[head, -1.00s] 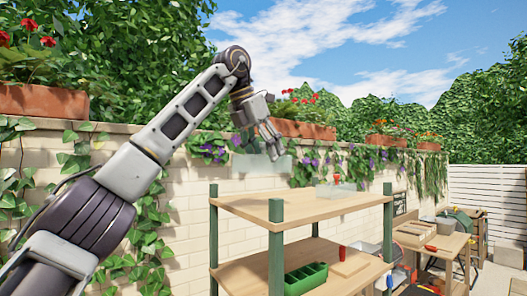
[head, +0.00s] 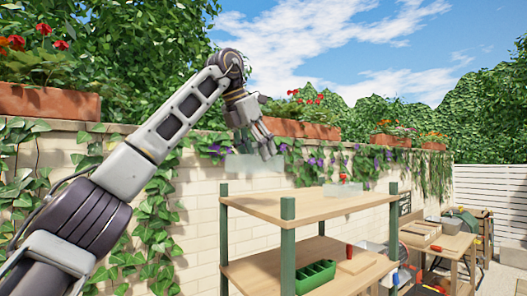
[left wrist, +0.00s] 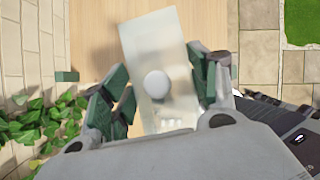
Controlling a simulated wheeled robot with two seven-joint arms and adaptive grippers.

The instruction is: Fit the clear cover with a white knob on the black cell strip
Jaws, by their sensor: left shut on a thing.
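The clear cover shows in the left wrist view (left wrist: 163,55), with its white knob (left wrist: 156,84) facing the camera. My left gripper (left wrist: 166,82) is shut on this cover, its green-padded fingers on either side. The knob is not clear in the head view. I cannot make out the black cell strip in any view. My right gripper is not in view.
A wooden shelf (head: 270,206) with green posts stands ahead. A clear cover with a red knob (head: 344,184) is at its right back. The top board's front and left are bare.

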